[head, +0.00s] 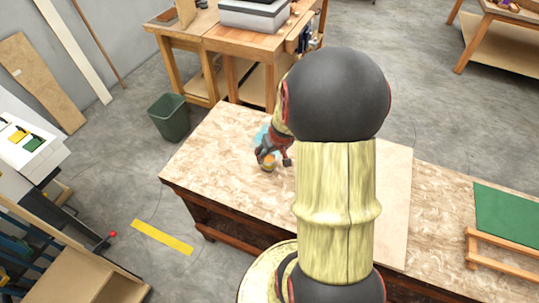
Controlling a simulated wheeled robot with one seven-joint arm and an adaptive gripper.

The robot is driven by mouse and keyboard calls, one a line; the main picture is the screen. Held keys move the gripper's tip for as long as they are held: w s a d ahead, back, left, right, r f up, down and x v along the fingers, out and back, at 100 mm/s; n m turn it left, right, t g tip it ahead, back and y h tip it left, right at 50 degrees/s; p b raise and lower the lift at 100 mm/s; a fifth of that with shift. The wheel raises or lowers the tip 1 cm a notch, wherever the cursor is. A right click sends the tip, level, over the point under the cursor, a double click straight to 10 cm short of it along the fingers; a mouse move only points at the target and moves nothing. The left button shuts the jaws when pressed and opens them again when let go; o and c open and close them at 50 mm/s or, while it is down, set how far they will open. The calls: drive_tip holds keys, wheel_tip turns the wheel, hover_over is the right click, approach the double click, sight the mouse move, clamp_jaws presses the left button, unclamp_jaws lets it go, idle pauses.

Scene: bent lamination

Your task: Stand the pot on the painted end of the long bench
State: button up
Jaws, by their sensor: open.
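The long bench (215,165) has a mottled light wood top and runs from the upper left to the right edge of the head view. A light blue patch (262,133) shows on its top near the left end, partly hidden by my gripper. My gripper (273,162) is open and points down over the bench top close to this patch. A small yellow-orange thing (268,168), likely the pot, shows at the fingertips. It seems to stand on the bench, but the gripper hides much of it, and I cannot tell whether the fingers touch it.
My arm covers the middle of the bench. A pale board (395,200) lies behind it; a green sheet (508,222) and a wooden frame (500,255) lie at the right. A green bin (169,118) stands on the floor. The bench's left corner is bare.

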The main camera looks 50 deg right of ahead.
drive_tip(key=p+v, duration=0.1)
drive_tip(key=v, duration=0.5)
drive_tip(key=shift+r, duration=0.3)
drive_tip(key=w+a+r+n+t+y, duration=0.1)
drive_tip(key=w+a+r+n, duration=0.2)
drive_tip(key=a+r, duration=1.2)
drive_tip(key=s+a+r+n, duration=0.1)
drive_tip(key=s+a+r, duration=0.1)
drive_tip(key=a, duration=0.3)
drive_tip(key=s+a+r+n, duration=0.1)
drive_tip(key=s+a+r, duration=0.1)
drive_tip(key=s+a, duration=0.2)
drive_tip(key=s+a+r+y, duration=0.1)
drive_tip(key=s+a+r, duration=0.1)
drive_tip(key=a, duration=0.4)
drive_tip(key=shift+s+a+r+n+t, duration=0.35)
drive_tip(key=shift+s+a+n+t, duration=0.05)
drive_tip(key=shift+s, duration=0.35)
drive_tip(key=shift+c, duration=0.8)
